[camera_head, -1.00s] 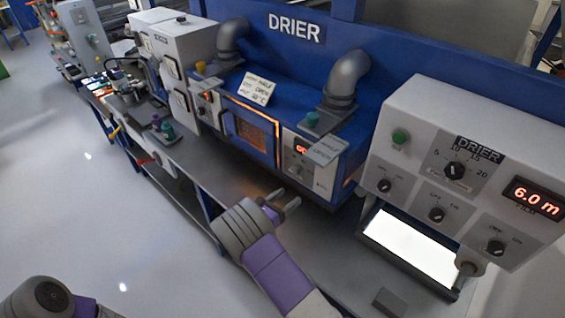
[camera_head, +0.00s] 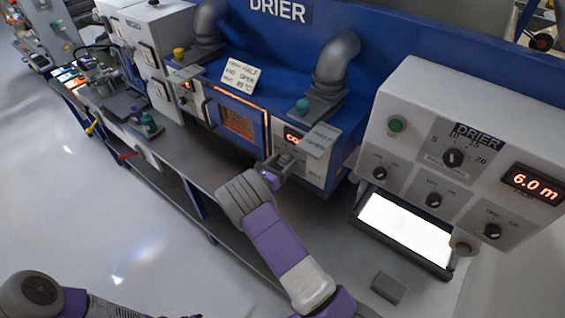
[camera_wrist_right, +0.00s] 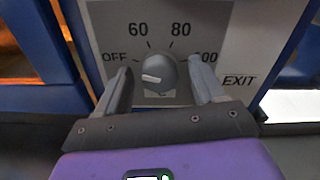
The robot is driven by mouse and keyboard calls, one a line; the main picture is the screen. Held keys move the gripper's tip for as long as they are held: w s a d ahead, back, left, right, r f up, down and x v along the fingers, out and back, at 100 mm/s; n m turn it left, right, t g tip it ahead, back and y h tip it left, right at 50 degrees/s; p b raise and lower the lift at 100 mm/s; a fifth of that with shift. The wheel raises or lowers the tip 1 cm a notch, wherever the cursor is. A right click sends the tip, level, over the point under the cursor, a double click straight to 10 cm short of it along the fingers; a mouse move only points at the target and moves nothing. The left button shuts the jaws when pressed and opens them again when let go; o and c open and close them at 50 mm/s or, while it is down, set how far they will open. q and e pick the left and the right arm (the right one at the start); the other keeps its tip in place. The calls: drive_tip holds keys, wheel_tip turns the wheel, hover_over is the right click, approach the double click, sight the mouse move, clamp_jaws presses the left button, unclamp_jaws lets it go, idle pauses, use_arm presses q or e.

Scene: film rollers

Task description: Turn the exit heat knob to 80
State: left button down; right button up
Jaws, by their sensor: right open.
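The exit heat knob (camera_wrist_right: 156,75) is a round grey dial on a light panel in the right wrist view. Its scale reads OFF, 60, 80 and 100, and EXIT is printed at the right. The knob's white mark lies on its left side, pointing left toward OFF. My right gripper (camera_wrist_right: 163,73) is open, with one finger on each side of the knob and visible gaps between. In the head view my right gripper (camera_head: 279,165) is in front of the drier's small panel (camera_head: 311,167) and hides the knob. My left gripper is out of view; only part of that arm shows.
A lit drier window (camera_head: 238,121) is left of the panel, with a handwritten card (camera_head: 242,78) above. A larger control box (camera_head: 415,136) with several knobs and a 6.0 m display is at the right, above a bright light plate (camera_head: 403,231). A grey block (camera_head: 388,287) lies on the bench.

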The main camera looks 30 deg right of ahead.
drive_tip(key=c, duration=1.1)
drive_tip(key=shift+o, duration=0.2)
drive_tip(key=shift+f+m+b, duration=0.2)
drive_tip(key=shift+m+b, duration=1.1)
drive_tip(key=shift+b, duration=0.1)
drive_tip(key=m+b, duration=0.8)
drive_tip(key=shift+s+f+b, duration=0.1)
drive_tip(key=shift+f+b, duration=0.05)
drive_tip(key=shift+b, duration=0.2)
drive_tip(key=m+b, duration=0.7)
drive_tip(key=b, duration=0.3)
drive_tip(key=shift+m+b, duration=1.2)
drive_tip(key=shift+b, duration=0.25)
drive_tip(key=shift+r, duration=0.2)
drive_tip(key=o, duration=1.1)
drive_tip(key=shift+c, duration=0.2)
